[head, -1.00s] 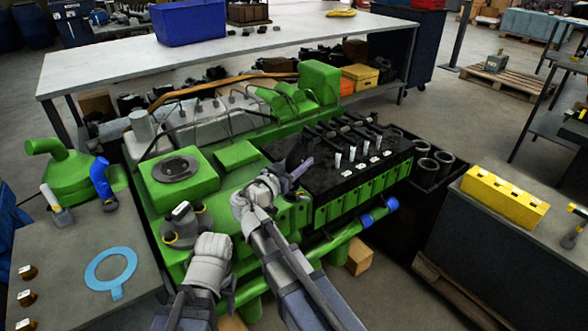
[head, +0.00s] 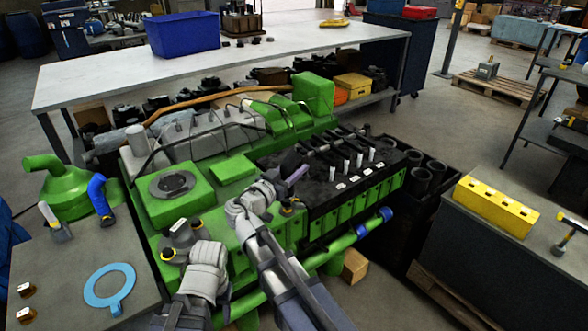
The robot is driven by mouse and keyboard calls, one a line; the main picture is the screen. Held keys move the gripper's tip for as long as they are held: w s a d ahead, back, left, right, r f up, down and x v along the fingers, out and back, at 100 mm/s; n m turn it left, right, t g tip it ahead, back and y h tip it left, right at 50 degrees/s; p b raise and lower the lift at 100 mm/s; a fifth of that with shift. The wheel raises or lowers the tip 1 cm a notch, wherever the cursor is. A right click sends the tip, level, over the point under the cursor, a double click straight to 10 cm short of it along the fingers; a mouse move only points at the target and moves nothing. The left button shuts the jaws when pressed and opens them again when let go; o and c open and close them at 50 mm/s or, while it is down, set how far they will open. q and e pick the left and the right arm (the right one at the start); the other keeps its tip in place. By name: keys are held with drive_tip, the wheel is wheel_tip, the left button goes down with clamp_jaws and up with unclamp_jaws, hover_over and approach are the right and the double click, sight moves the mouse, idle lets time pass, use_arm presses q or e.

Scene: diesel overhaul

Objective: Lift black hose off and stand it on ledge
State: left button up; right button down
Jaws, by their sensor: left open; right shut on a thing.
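My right gripper (head: 288,190) is over the near side of the green engine, at the left end of its black top section (head: 350,172). It is shut on a dark, short, curved piece (head: 290,161) that looks like the black hose. The gripper partly hides this piece, and I cannot tell whether it still touches the engine. My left gripper (head: 181,240) is open and empty, in front of the engine's left part, below the square green cover (head: 208,204). I cannot clearly make out a separate ledge.
A grey bench on the left holds a light-blue ring gasket (head: 92,289), a blue elbow hose (head: 99,195) and a green housing (head: 62,192). A yellow block (head: 495,205) lies on the right bench. A long table (head: 110,75) stands behind the engine.

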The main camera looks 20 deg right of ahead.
wheel_tip(320, 180, up, 7)
drive_tip(key=p, duration=0.6)
drive_tip(key=shift+r, duration=0.15)
drive_tip(key=shift+r+p, duration=0.9)
drive_tip(key=shift+p, duration=0.05)
drive_tip(key=shift+r, duration=0.1)
wheel_tip(320, 180, up, 3)
drive_tip(key=p, duration=0.3)
drive_tip(key=shift+f, duration=0.2)
